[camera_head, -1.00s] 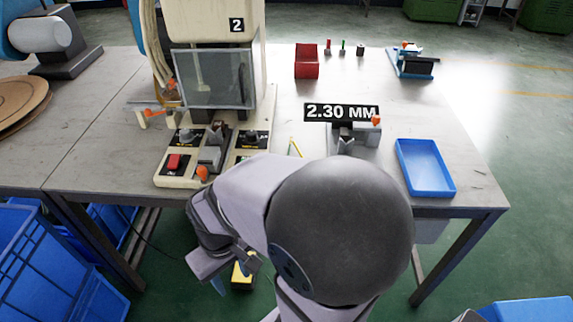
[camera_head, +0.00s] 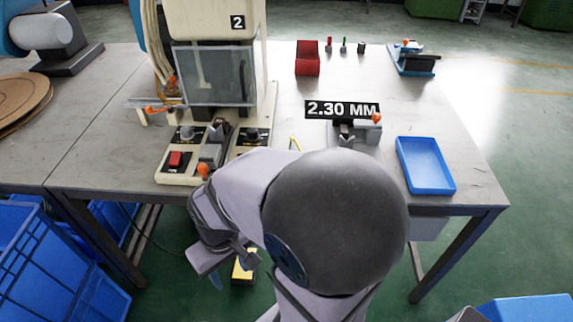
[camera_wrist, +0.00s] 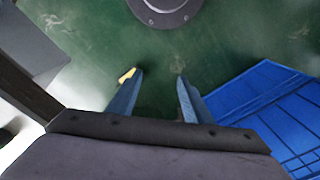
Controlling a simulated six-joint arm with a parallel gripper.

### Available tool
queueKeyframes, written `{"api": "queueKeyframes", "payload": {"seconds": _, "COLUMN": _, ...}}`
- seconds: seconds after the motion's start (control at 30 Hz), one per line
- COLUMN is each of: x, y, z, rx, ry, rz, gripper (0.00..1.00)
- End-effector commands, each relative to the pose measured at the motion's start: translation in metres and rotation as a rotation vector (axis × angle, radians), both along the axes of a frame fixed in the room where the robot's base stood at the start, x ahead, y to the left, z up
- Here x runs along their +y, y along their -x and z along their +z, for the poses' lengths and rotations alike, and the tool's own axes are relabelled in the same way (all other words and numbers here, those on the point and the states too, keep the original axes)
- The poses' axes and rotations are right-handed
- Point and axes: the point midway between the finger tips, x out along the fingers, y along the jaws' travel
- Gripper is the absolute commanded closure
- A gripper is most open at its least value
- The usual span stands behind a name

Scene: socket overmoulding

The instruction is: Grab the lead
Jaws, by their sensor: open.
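I cannot make out the lead for certain in either view. A thin yellow item (camera_head: 296,144) shows on the table, partly behind my arm in the head view; I cannot tell whether it is the lead. My gripper (camera_wrist: 156,97) is open, with two blue fingers apart and nothing between them but green floor in the wrist view. In the head view only a blue fingertip (camera_head: 216,281) shows, in front of the table's front edge and over the floor. A moulding machine (camera_head: 211,25) marked 2 stands on the table.
A gauge fixture (camera_head: 367,133) stands by the 2.30 MM sign, with a blue tray (camera_head: 426,166) to its right. A red bin (camera_head: 307,65) is behind. A yellow block (camera_head: 244,266) is on the floor. Blue crates (camera_head: 62,265) stand at the left.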

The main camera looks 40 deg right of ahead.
Motion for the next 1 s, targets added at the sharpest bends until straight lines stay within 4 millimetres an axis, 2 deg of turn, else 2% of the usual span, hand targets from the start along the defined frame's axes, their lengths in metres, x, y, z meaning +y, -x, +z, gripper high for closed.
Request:
{"api": "queueKeyframes", "payload": {"seconds": 0.17, "x": 0.002, "y": -0.033, "z": 0.021, "rx": -0.106, "ry": -0.029, "rz": -0.119, "gripper": 0.55}}
{"api": "queueKeyframes", "payload": {"seconds": 0.27, "x": 0.0, "y": -0.063, "z": 0.036, "rx": -0.207, "ry": -0.052, "rz": -0.234, "gripper": 0.55}}
{"api": "queueKeyframes", "payload": {"seconds": 0.47, "x": -0.023, "y": -0.126, "z": 0.077, "rx": -0.455, "ry": -0.089, "rz": -0.523, "gripper": 0.55}}
{"api": "queueKeyframes", "payload": {"seconds": 0.6, "x": -0.053, "y": -0.158, "z": 0.109, "rx": -0.626, "ry": -0.096, "rz": -0.723, "gripper": 0.55}}
{"api": "queueKeyframes", "payload": {"seconds": 0.7, "x": -0.077, "y": -0.172, "z": 0.134, "rx": -0.745, "ry": -0.094, "rz": -0.855, "gripper": 0.55}}
{"api": "queueKeyframes", "payload": {"seconds": 0.83, "x": -0.114, "y": -0.181, "z": 0.171, "rx": -0.91, "ry": -0.08, "rz": -1.017, "gripper": 0.55}}
{"api": "queueKeyframes", "payload": {"seconds": 1.0, "x": -0.16, "y": -0.178, "z": 0.219, "rx": -1.124, "ry": -0.044, "rz": -1.175, "gripper": 0.55}}
